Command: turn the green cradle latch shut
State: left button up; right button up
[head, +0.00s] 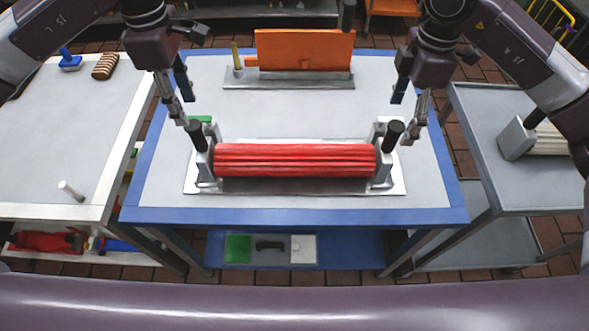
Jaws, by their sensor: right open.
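A red ribbed roller (295,160) lies across a metal cradle whose base plate (295,188) sits on the blue-edged table. A small green piece (201,119), which looks like the green latch, shows behind the left cradle end and is partly hidden; I cannot tell its turned position. Black knobs stand on the left end (197,136) and right end (394,134). My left gripper (187,110) is open and empty, above and slightly left of the green piece. My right gripper (406,112) is open and empty, just above the right cradle end.
An orange block (304,50) stands on a plate at the table's back. A white table (60,130) is on the left, a grey cart (510,185) on the right. The blue table's middle (290,110) is clear between the orange block and the roller.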

aim_at(207, 119)
jog(key=k, duration=1.5)
